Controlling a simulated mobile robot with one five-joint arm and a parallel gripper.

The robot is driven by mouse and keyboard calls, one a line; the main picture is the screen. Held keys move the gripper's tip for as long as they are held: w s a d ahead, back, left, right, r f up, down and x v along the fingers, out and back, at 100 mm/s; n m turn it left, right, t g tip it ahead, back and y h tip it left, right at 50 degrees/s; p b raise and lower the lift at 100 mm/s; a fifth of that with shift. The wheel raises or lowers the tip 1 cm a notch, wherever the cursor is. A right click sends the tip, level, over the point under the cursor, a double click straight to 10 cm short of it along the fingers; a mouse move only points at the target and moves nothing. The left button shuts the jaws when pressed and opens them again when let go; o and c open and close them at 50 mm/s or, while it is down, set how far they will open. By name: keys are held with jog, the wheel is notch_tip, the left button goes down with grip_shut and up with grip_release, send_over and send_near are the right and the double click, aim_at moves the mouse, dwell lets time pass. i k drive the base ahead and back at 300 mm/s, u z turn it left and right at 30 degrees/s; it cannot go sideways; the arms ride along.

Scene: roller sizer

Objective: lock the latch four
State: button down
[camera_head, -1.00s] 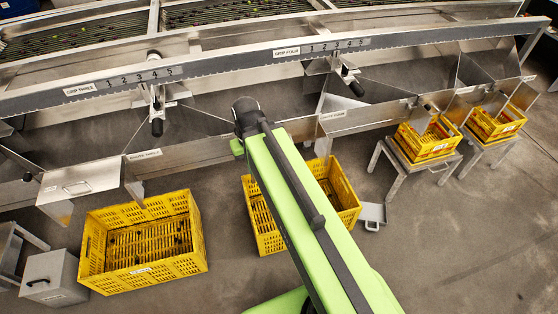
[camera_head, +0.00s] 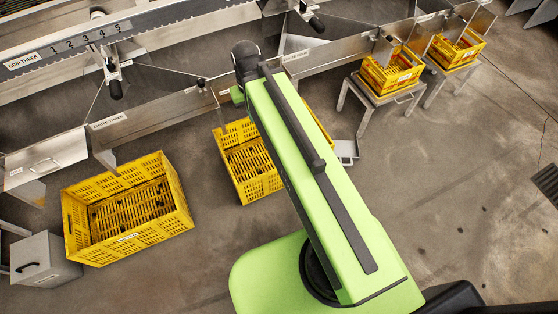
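No label reading latch four can be made out. The chute four plate (camera_head: 296,56) is on the steel front wall, just right of my arm's far end. A small black knob (camera_head: 201,83) with metal parts sits on the wall left of my arm, and I cannot tell whether it is the latch or how it is set. The grip four lever (camera_head: 317,24) with a black handle hangs at the top. My green arm reaches up to the wall and hides part of it. My gripper's fingers do not show beyond the dark joint.
A yellow crate (camera_head: 228,134) stands under the wall, partly behind my arm. Another yellow crate (camera_head: 155,238) and a grey box (camera_head: 47,270) are at left. Yellow crates on metal stands (camera_head: 372,97) are at upper right.

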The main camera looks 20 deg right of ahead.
aim_at(201, 82)
jog(key=k, duration=1.45)
jog(key=u, duration=0.3)
jog(key=i, duration=1)
